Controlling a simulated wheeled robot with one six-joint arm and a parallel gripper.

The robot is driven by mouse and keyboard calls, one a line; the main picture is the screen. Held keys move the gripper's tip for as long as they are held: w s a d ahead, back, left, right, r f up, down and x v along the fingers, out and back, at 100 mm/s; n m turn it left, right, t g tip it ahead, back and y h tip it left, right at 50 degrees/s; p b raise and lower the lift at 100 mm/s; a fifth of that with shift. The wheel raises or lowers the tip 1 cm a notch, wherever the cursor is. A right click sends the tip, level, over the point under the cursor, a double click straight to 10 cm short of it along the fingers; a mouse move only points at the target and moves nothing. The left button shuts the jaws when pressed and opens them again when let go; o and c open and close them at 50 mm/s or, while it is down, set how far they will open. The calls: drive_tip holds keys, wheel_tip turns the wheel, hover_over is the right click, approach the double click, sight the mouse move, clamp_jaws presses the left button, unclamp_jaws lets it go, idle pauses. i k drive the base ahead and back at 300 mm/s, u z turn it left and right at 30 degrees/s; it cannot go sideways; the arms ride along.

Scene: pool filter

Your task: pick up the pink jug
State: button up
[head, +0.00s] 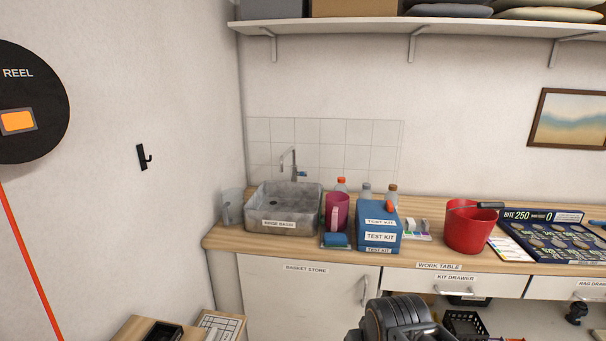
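The pink jug (337,211) stands upright on the work table (225,241), between the grey rinse basin (283,208) and the blue test kit box (377,230). Its pale handle faces the front. A blue sponge-like block (335,240) sits in front of its base and hides the lowest part. A dark part of my own arm shows at the bottom edge, in front of the table and well below the jug. My gripper's fingers are not visible.
A clear jug (231,206) stands left of the basin. Several bottles, one an orange-capped bottle (341,185), stand behind the jug and box. A red bucket (469,229) and a dark board (549,235) are to the right. A wall shelf (340,29) hangs above.

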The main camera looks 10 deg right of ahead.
sight(336, 213)
drive_tip(key=u, duration=0.05)
drive_tip(key=k, duration=0.6)
drive_tip(key=z, duration=0.55)
drive_tip(key=i, duration=1.8)
drive_tip(key=u, duration=1)
drive_tip(key=i, duration=0.25)
